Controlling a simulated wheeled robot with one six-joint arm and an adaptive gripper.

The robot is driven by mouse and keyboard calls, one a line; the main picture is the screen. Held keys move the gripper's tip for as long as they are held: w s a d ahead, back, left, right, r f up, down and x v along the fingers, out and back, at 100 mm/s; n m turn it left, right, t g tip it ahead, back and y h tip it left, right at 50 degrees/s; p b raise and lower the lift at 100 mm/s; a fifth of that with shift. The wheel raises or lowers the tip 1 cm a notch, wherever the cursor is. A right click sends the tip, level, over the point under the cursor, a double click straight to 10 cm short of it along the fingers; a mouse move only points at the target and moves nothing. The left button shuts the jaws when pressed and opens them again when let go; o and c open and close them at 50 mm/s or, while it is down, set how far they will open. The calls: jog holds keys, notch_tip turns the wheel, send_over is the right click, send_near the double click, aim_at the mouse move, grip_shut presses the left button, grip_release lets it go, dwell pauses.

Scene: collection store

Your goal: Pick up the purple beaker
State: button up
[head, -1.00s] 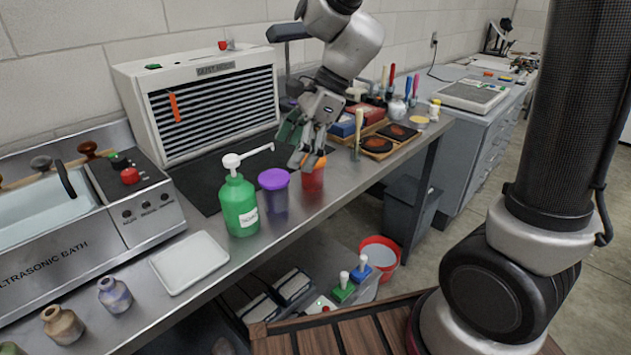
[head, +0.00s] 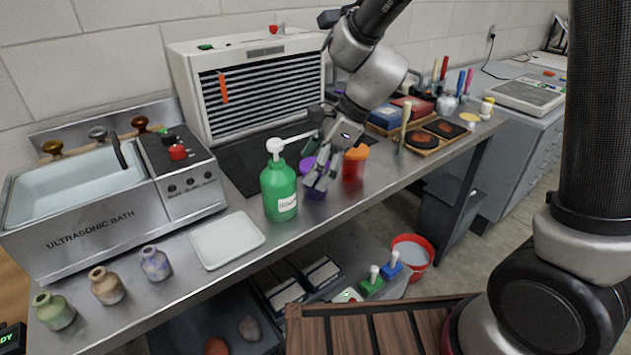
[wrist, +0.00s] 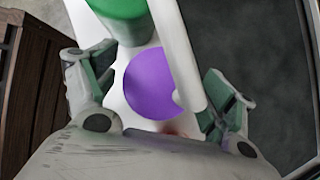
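The purple beaker (head: 313,181) stands on the steel bench, between a green pump bottle (head: 279,190) and an orange-lidded red beaker (head: 354,163). My gripper (head: 316,164) is at the purple beaker and hides part of it in the head view. My gripper is open. The bottle's white spout (wrist: 180,62) crosses the right edge of the purple top in the wrist view.
A white tray (head: 227,240) and several small bottles (head: 107,285) stand on the left of the bench. A white louvred box (head: 248,84) stands behind. A wooden tray (head: 437,134) lies to the right.

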jog(key=c, duration=1.1)
jog(key=shift+c, duration=0.2)
jog(key=shift+r, duration=0.1)
jog(key=s+d+r, duration=0.3)
jog(key=s+d, duration=0.7)
jog(key=s, duration=0.5)
jog(key=shift+r, duration=0.2)
